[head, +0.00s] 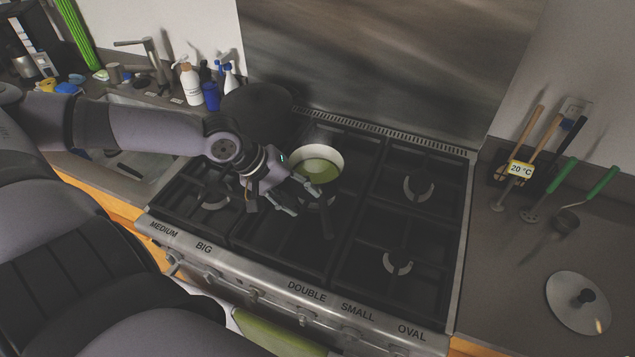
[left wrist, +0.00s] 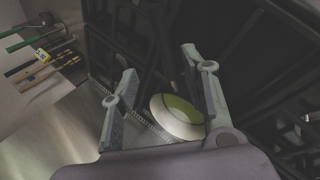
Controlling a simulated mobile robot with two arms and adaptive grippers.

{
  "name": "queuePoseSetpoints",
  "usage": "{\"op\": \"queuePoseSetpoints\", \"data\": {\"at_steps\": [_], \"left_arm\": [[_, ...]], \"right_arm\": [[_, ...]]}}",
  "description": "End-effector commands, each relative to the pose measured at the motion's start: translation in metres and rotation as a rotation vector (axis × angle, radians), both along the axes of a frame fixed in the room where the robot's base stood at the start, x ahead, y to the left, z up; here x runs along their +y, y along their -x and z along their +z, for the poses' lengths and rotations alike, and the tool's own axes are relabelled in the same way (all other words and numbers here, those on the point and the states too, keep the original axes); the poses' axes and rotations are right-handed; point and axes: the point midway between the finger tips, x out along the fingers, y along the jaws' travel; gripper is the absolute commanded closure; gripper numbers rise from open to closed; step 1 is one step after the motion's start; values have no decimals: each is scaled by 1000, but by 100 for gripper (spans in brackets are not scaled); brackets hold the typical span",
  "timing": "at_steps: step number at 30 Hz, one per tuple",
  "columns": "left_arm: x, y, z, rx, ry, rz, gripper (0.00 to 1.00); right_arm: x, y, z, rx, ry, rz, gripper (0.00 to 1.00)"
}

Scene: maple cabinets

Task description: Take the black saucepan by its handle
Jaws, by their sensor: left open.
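A round pan (head: 318,163) with a pale inner wall and greenish inside sits on the back middle of the stove. A dark bar, possibly its handle (head: 327,222), runs toward the front, but it blends with the black grates. My left gripper (head: 304,202) is open, just in front of the pan, pointing down toward the grates. In the left wrist view my left gripper's (left wrist: 160,62) two fingers are apart, and the pan (left wrist: 180,115) shows near the right finger. I cannot tell whether the handle lies between the fingers. My right gripper is not in view.
A large dark round pot (head: 257,104) stands at the back left of the stove (head: 300,290). Hanging utensils (head: 560,185) and a round lid (head: 577,301) are at right. The right burners (head: 420,188) are clear.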

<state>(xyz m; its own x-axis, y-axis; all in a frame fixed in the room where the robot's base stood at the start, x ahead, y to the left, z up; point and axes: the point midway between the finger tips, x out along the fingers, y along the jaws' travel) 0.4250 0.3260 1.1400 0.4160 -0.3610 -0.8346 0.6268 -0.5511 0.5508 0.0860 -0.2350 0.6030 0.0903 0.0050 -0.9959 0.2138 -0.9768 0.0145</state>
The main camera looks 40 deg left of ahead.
Motion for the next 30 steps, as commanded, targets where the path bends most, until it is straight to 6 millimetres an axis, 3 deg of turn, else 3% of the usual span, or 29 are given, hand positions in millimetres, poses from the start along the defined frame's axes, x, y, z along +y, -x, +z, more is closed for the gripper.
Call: {"op": "queuePoseSetpoints", "data": {"at_steps": [9,14,18,26,30], "left_arm": [[-12,-9,-14,-2,10,-1,58],[-20,-19,-33,-1,8,-1,58],[-24,-24,-53,0,3,-4,58],[-27,-28,-58,1,1,-3,58],[-30,-29,-69,1,1,-5,58]], "right_arm": [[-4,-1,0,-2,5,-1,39],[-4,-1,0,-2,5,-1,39],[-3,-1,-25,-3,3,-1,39],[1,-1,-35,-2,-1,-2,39],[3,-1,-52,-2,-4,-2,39]]}}
